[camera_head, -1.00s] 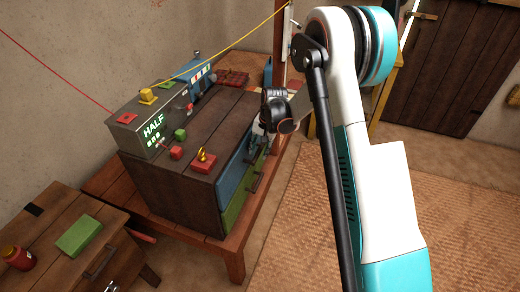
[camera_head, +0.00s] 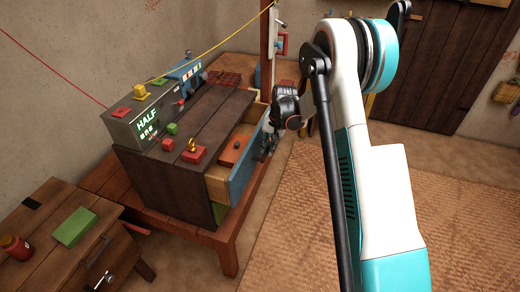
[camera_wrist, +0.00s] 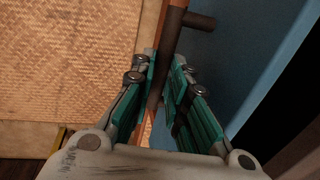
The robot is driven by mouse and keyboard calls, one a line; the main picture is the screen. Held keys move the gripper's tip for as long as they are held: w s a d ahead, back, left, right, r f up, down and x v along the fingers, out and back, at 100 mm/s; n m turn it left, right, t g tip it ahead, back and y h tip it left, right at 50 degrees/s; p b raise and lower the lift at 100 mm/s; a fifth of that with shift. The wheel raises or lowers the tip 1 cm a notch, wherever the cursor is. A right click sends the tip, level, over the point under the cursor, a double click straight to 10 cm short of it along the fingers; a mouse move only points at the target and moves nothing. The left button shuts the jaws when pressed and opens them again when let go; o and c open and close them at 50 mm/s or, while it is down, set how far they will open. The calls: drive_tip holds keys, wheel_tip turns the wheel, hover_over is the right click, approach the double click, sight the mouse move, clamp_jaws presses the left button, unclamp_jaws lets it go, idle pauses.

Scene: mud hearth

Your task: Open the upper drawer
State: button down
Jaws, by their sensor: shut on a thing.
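The upper drawer (camera_head: 244,181) has a blue front and stands pulled out of the dark wooden cabinet (camera_head: 165,178). An orange-red block with a dark spot (camera_head: 233,152) lies inside it. My gripper (camera_head: 268,143) is at the outer side of the blue front. In the wrist view my gripper (camera_wrist: 165,95) has its teal-padded fingers on either side of the dark bar handle (camera_wrist: 170,55), shut on it. The blue front (camera_wrist: 235,60) fills the right of that view. The lower green drawer (camera_head: 220,212) is mostly hidden below the upper one.
A grey box reading HALF (camera_head: 150,118), a red block with a yellow ring (camera_head: 194,153) and a green cube (camera_head: 172,128) are on the cabinet top. A small table (camera_head: 45,235) stands at left. The woven mat (camera_head: 310,215) is clear floor at right.

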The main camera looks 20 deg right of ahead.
drive_tip(key=s+d, duration=0.7)
drive_tip(key=d, duration=0.3)
drive_tip(key=shift+s+d, duration=0.25)
drive_tip(key=shift+s, duration=0.05)
drive_tip(key=c, duration=1.6)
unclamp_jaws()
drive_tip(key=shift+o, duration=0.2)
wheel_tip(320, 180, up, 12)
drive_tip(key=s+d, duration=0.1)
drive_tip(key=shift+s+d, duration=0.15)
drive_tip(key=shift+d, duration=0.25)
